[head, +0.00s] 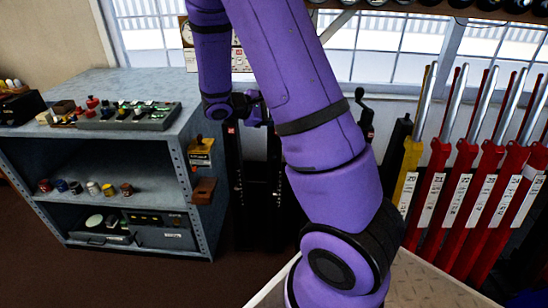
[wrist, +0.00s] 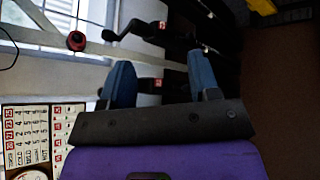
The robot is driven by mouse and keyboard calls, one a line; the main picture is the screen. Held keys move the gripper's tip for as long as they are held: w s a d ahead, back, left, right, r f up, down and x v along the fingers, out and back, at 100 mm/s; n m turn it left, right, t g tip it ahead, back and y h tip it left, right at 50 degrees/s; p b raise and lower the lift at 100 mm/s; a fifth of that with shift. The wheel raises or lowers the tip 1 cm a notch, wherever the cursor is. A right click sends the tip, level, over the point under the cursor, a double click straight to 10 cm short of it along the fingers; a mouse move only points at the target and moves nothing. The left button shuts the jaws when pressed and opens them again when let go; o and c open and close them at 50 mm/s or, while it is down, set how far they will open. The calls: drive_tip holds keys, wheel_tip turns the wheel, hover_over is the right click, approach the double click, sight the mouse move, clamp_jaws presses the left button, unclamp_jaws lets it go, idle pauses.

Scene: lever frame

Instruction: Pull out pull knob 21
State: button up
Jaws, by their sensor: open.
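I cannot make out pull knob 21 for certain in either view. In the wrist view my gripper (wrist: 158,62) shows two blue fingers set wide apart, with no object clearly held. Behind the gap between them is a dark post with a small red label (wrist: 157,83), its number unreadable. In the head view my purple arm reaches over black upright posts (head: 262,185) right of the grey shelf; my gripper is small and mostly hidden there. A red label (head: 231,130) shows at the top of the left post.
A black crank (head: 366,105), also in the wrist view (wrist: 140,30), stands near the window. A row of red levers (head: 465,190) with white labels and one yellow lever (head: 408,165) stand at right. A grey shelf (head: 190,105) with small parts is at left.

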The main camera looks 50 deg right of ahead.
sight(274, 160)
drive_tip(key=w+d+f+n+t+h, duration=0.35)
drive_tip(key=f+n, duration=0.25)
drive_tip(key=f, duration=0.2)
drive_tip(key=w+d+f+n+t+h, duration=0.35)
drive_tip(key=w+f+n, duration=0.2)
drive_tip(key=f, duration=0.35)
wheel_tip(274, 160, down, 17)
drive_tip(key=d+n+t+y, duration=0.3)
drive_tip(key=n+t+y, duration=0.3)
drive_tip(key=n+t, duration=0.45)
drive_tip(key=shift+n+g, duration=0.5)
drive_tip(key=shift+g, duration=0.45)
drive_tip(key=x, duration=1)
drive_tip(key=shift+w+a+r, duration=0.15)
drive_tip(key=shift+w+a, duration=0.05)
drive_tip(key=shift+a, duration=0.05)
clamp_jaws()
drive_tip(key=shift+v, duration=1.3)
unclamp_jaws()
